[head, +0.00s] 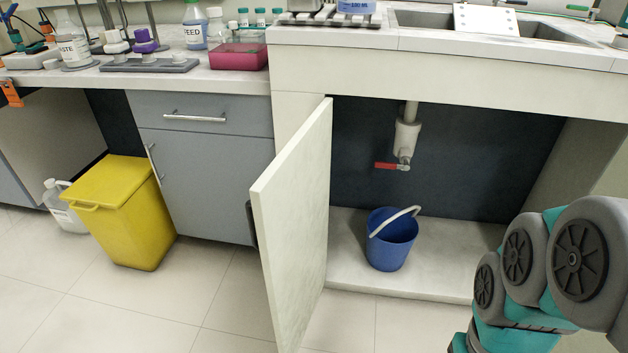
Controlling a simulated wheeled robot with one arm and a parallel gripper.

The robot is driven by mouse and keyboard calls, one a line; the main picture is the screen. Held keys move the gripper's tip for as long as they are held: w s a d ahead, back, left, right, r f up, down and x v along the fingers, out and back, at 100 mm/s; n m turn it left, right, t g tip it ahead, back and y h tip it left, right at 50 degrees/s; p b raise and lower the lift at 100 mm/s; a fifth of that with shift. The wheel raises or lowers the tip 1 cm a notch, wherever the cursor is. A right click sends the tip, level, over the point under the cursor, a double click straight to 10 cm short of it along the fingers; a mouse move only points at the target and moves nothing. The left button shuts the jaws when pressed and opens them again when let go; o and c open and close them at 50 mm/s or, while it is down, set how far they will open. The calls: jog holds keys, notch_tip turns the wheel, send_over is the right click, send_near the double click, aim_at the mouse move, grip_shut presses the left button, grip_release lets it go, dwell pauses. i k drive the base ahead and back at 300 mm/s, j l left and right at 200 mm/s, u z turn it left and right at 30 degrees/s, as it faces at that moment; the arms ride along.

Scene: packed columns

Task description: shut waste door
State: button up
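A pale cabinet door (297,215) under the sink counter stands wide open, swung out towards me and hinged on the left side of the opening. A dark handle (251,224) shows at its outer left edge, mostly hidden behind the door. Inside the open cabinet are a blue bucket (391,240) with a white handle and a white drain pipe with a red valve lever (386,166). My arm shows at the lower right, in front of the cabinet and apart from the door. My gripper is not in this view.
A yellow lidded bin (122,212) and a white jug (64,206) stand on the floor at left, beside a grey cabinet (205,170). The counter above holds bottles and a pink tray (239,56). The floor before the grey cabinet is clear.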

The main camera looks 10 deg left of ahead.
aim_at(288, 210)
jog(key=j+z, duration=0.15)
jog(key=j, duration=0.55)
jog(key=j+z, duration=0.15)
jog(key=j, duration=0.6)
jog(key=k+j+z, duration=0.15)
jog(key=j, duration=0.55)
